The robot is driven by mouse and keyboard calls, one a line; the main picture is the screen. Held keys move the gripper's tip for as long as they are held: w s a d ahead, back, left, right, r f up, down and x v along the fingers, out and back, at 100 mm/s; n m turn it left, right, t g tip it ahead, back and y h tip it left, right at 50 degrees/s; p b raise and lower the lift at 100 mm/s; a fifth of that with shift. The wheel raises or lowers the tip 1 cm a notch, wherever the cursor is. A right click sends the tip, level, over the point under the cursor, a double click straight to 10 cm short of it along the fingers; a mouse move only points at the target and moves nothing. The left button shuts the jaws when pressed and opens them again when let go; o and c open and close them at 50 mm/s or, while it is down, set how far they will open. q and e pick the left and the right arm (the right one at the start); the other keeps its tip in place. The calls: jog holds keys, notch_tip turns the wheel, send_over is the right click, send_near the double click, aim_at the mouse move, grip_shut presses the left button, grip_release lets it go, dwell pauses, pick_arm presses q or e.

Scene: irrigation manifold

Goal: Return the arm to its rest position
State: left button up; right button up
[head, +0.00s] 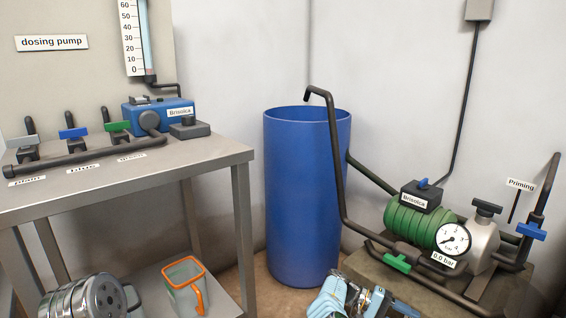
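A part of my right arm with light blue and dark metal pieces shows at the bottom centre of the head view, cut off by the lower edge. My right gripper (375,300) seems to be at its end, in front of the pump base; its fingertips cannot be made out, nor whether it holds anything. No fingers of my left gripper are seen.
A metal table (225,158) with a blue dosing pump (150,119) and valves stands at the left. An orange-rimmed jug (184,285) is on its lower shelf. A blue barrel (300,200) stands mid-scene. The green pump (408,225), gauge (453,239) and pipes are at the right.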

jog(key=s+d+f+n+y, duration=0.1)
jog(key=s+d+f+y, duration=0.25)
jog(key=f, duration=0.45)
jog(key=s+a+f+n+t+y+p, duration=0.1)
jog(key=s+a+f+t+y, duration=0.15)
jog(key=s+f+y, duration=0.8)
jog(key=s+a+f+t+y, duration=0.1)
jog(key=s+a+f, duration=0.25)
jog(key=a, duration=0.25)
jog(key=s+a+f+t, duration=0.1)
jog(key=s+a+f, duration=0.1)
jog(key=s+a, duration=0.4)
jog(key=s+a+r+m+t+y+p, duration=0.1)
jog(key=s+a+r+t+y, duration=0.1)
jog(key=a+r, duration=0.4)
jog(key=a+t+y, duration=0.1)
jog(key=a+t, duration=0.1)
jog(key=a, duration=0.2)
jog(key=shift+s+r+m, duration=0.2)
jog(key=shift+r+m, duration=0.15)
jog(key=shift+m, duration=0.05)
